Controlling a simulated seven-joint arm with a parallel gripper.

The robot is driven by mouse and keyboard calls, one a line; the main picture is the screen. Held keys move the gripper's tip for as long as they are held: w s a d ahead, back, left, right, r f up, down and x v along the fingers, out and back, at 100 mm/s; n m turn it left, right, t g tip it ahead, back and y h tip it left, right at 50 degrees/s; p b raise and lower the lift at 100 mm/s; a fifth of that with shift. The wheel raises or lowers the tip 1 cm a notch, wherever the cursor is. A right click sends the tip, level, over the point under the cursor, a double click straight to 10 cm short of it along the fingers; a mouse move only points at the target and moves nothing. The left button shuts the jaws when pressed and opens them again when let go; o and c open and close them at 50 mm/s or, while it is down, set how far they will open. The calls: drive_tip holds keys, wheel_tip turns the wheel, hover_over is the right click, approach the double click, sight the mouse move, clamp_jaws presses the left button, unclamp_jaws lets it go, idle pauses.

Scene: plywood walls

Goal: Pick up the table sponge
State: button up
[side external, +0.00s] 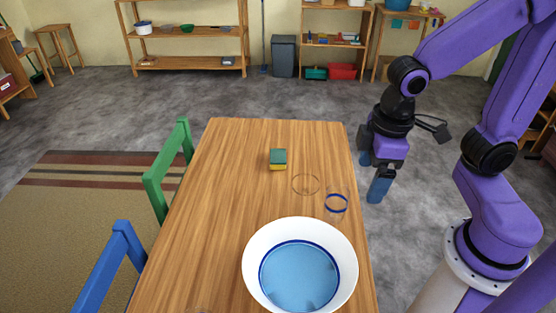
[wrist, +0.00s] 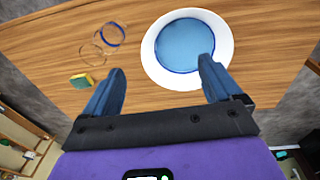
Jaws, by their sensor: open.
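The table sponge (side external: 278,159), green on top and yellow below, lies on the wooden table (side external: 220,200) toward its far end. It also shows in the wrist view (wrist: 81,81), left of my left-hand finger and apart from it. My gripper (side external: 373,177) hangs beside the table's right edge in the side view, to the right of the sponge. In the wrist view my gripper (wrist: 162,75) has its two blue fingers spread wide with nothing between them.
A white bowl with a blue inside (side external: 254,249) stands at the table's near end. A green chair (side external: 155,190) and a blue chair (side external: 105,268) stand on the left.

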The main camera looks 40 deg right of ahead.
drive_tip(key=w+a+f+m+t, duration=0.15)
drive_tip(key=w+m, duration=0.35)
drive_tip(key=w, duration=0.8)
drive_tip(key=m+h, duration=0.3)
drive_tip(key=m, duration=0.9)
hover_over(278, 156)
drive_tip(key=s+a, duration=0.1)
drive_tip(key=s, duration=0.1)
drive_tip(key=shift+t, duration=0.45)
wheel_tip(278, 156, down, 22)
drive_tip(key=shift+s+a+r, duration=0.1)
drive_tip(key=shift+a, duration=0.05)
drive_tip(key=shift+w+x, duration=0.2)
drive_tip(key=shift+x, duration=2.65)
drive_tip(key=shift+a, duration=0.15)
drive_tip(key=c, duration=1)
